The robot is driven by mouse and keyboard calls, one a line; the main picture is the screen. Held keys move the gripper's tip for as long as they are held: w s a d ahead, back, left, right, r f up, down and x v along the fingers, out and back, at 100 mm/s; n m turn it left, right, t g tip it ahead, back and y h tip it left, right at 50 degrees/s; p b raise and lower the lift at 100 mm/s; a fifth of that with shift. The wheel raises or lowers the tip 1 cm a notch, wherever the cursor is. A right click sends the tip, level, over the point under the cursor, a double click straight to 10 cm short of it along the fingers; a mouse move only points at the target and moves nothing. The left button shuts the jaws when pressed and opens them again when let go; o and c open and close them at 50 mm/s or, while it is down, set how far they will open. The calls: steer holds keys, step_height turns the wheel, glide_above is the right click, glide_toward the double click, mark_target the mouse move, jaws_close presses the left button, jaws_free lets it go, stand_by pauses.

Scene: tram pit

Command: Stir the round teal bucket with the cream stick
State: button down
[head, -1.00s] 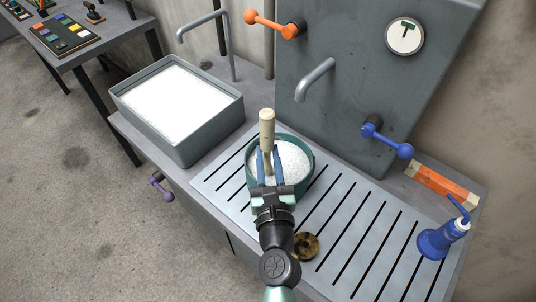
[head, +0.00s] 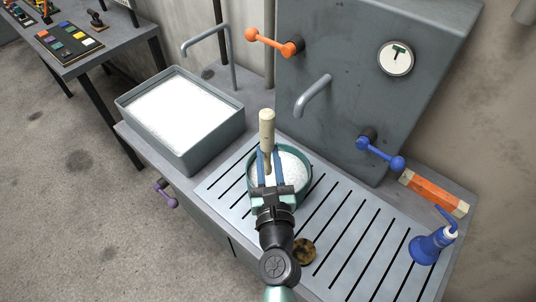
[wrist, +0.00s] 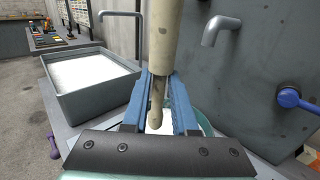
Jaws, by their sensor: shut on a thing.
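The cream stick (head: 267,128) stands nearly upright, its top well above my gripper. My gripper (head: 268,164), with blue fingers, is shut on the stick. The stick also shows close up between the fingers in the wrist view (wrist: 166,35). The round teal bucket (head: 309,183) stands on the slatted drainboard and holds white, foamy or grainy contents. The stick's lower end is over or in the bucket; my gripper hides whether it touches the contents.
A grey rectangular basin (head: 190,158) with white contents is at left. A grey panel carries a spout (head: 314,95), an orange lever (head: 270,41) and a blue lever (head: 380,153). A blue bottle (head: 430,246), orange block (head: 434,193) and brown disc (head: 303,251) lie right of my arm.

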mark_target(268, 140)
steer(key=shift+r, duration=0.1)
stand_by(0.4)
step_height(268, 140, up, 5)
steer(key=p, duration=0.5)
